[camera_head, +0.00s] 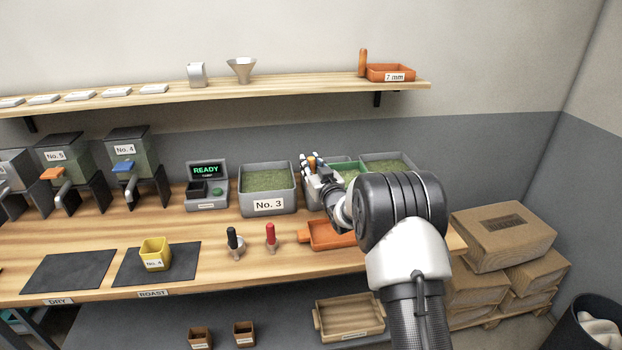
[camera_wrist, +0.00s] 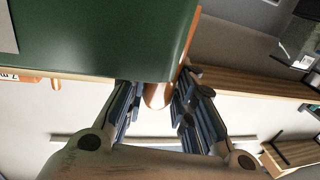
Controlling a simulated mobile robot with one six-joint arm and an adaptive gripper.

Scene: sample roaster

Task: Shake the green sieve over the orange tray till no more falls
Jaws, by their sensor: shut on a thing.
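The green sieve (camera_head: 348,166) shows behind my arm in the head view, overlapping the grey bins. I cannot tell its height above them or what is in it. Its green wall (camera_wrist: 100,35) fills the upper left of the wrist view. My gripper (camera_head: 313,163) is shut on the sieve's orange handle (camera_wrist: 158,95), which sits between the fingers. The orange tray (camera_head: 322,235) lies on the bench, lower in the picture than the sieve. My arm hides the tray's right part.
A grey bin marked No. 3 (camera_head: 267,206), full of green beans, stands left of my gripper. Black-handled (camera_head: 235,243) and red-handled (camera_head: 271,239) tools stand left of the tray. A shelf (camera_head: 220,93) above holds another orange tray (camera_head: 390,72). Cartons (camera_head: 503,236) are right of the bench.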

